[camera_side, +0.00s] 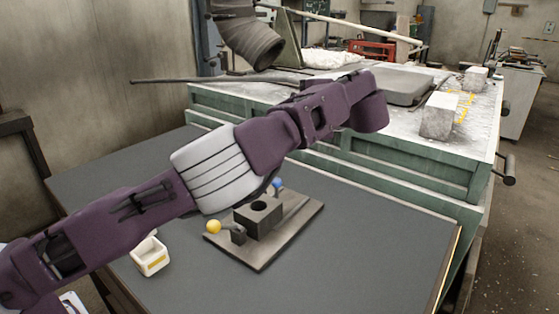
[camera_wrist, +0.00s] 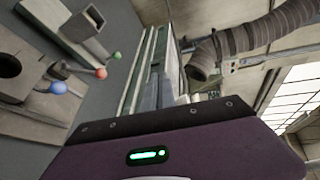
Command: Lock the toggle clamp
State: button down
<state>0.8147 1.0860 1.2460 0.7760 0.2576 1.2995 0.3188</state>
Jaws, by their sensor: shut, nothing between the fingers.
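A flat base plate (camera_side: 264,255) lies on the dark table, partly behind my arm in the side view. On it stands a dark block (camera_side: 258,214) with a round hole in its top. A yellow ball knob (camera_side: 213,227) sits at the plate's left edge, beside a small dark bracket (camera_side: 238,236). A blue ball knob (camera_side: 278,183) is behind the block. The wrist view also shows this blue knob (camera_wrist: 58,87), a red knob (camera_wrist: 101,73) and a teal knob (camera_wrist: 117,55) on levers. I cannot tell which part is the clamp handle.
A small white box (camera_side: 150,256) with a yellow mark stands left of the plate. A green workbench (camera_side: 400,170) borders the table's far side. The table's right front (camera_side: 370,270) is clear. A hose (camera_side: 250,40) hangs above the bench.

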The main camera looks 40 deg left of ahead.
jog(key=w+d+m+t, duration=0.1)
jog(key=d+t, duration=0.1)
jog(key=d, duration=0.2)
notch_tip(320, 180, down, 15)
jog(key=d, duration=0.1)
jog(key=shift+f+m+y, duration=0.2)
jog(key=shift+m+y, duration=0.1)
jog(key=shift+y, duration=0.1)
jog(key=shift+w, duration=0.1)
jog(key=a, duration=0.9)
jog(key=shift+w+a, duration=0.25)
jog(key=shift+w, duration=0.15)
jog(key=shift+s, duration=0.15)
